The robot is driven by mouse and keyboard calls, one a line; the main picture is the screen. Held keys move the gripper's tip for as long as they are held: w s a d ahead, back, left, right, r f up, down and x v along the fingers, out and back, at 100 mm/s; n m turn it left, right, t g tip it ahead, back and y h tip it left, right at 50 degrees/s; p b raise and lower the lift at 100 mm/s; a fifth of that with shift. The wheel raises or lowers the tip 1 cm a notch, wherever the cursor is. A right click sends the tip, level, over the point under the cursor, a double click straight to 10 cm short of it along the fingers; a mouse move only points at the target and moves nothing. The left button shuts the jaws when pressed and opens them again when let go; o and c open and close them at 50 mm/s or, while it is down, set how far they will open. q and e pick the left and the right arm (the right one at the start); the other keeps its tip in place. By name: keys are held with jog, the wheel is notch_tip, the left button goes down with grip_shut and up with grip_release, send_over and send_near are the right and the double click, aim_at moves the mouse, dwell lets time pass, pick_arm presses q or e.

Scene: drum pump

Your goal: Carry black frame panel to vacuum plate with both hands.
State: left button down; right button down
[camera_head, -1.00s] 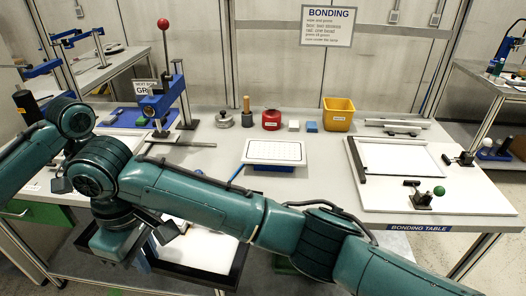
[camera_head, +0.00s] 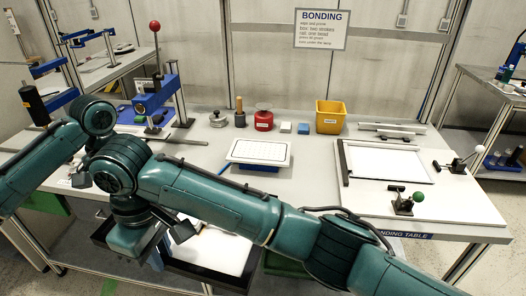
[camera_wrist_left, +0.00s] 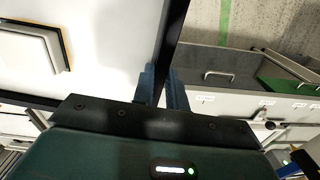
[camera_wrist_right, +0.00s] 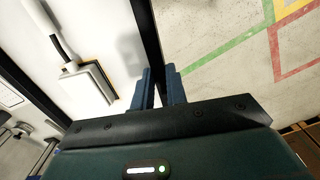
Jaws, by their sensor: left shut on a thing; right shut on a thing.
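The black frame panel (camera_head: 249,272) has a dark rim around a white face and shows low in the head view, in front of the table edge and partly behind my right arm. My right gripper (camera_wrist_right: 161,88) is shut on its dark edge strip in the right wrist view. My left gripper (camera_wrist_left: 161,85) is shut on another stretch of dark edge in the left wrist view. In the head view my right gripper (camera_head: 168,237) is at the panel, while my left one is hidden. A white dotted plate on a blue base, seemingly the vacuum plate (camera_head: 259,152), lies mid-table, apart from the panel.
A white board (camera_head: 385,161) with toggle clamps (camera_head: 403,200) fills the table's right side. A yellow bin (camera_head: 330,117), red can (camera_head: 264,119) and small blocks stand behind the plate. A blue press with a red knob (camera_head: 154,26) stands at left.

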pick_arm(q)
jog(key=shift+s+d, duration=0.1)
jog(key=shift+d, duration=0.3)
pick_arm(e)
jog(key=shift+s+d+r, duration=0.1)
jog(key=shift+d, duration=0.25)
